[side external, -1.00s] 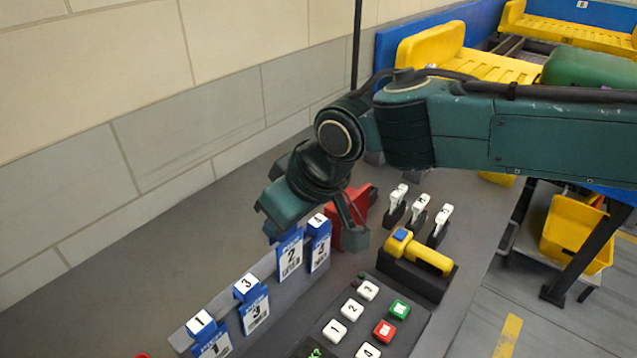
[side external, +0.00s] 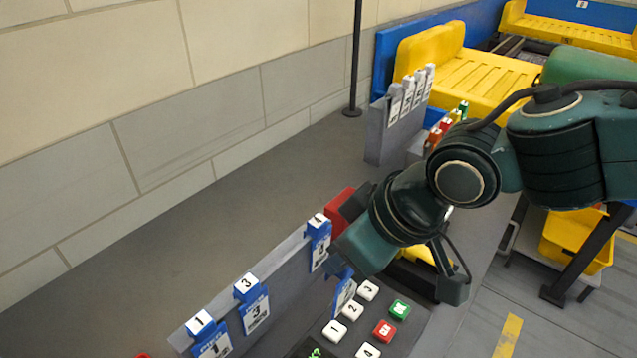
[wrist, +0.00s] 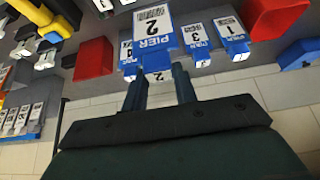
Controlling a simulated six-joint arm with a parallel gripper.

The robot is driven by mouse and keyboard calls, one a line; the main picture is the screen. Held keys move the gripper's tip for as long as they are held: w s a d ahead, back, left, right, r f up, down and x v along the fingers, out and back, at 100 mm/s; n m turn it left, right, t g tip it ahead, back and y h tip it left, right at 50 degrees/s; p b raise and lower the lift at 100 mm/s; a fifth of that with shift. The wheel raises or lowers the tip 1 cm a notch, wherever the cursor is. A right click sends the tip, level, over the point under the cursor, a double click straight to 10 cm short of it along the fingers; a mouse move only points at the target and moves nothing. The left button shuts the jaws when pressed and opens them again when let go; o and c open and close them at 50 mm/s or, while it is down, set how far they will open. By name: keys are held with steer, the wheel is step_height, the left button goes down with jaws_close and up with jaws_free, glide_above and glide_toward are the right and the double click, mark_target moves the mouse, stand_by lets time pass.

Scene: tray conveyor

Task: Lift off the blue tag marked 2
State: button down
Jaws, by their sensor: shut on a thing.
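The blue tag marked 2 (wrist: 153,35), with a white label reading PIER 2, is between the two dark fingers of my gripper (wrist: 158,80) in the wrist view. In the side view this tag (side external: 343,292) hangs below my gripper, in front of the grey rack (side external: 285,268) and apart from it, its upper part partly covered. My gripper is shut on it. On the rack hang blue tags marked 1 (side external: 208,335), 3 (side external: 252,302) and 4 (side external: 319,243), with a gap between 3 and 4.
A keypad with white, red and green buttons (side external: 384,331) lies just right of the held tag. A red block (side external: 340,205) stands behind the rack's far end. A second grey rack with white tags (side external: 377,135) stands farther back.

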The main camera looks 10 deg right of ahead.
steer(key=shift+s+d, duration=1.2)
steer(key=shift+r, duration=0.2)
step_height(320, 180, up, 6)
stand_by(1.1)
steer(key=shift+r, duration=0.1)
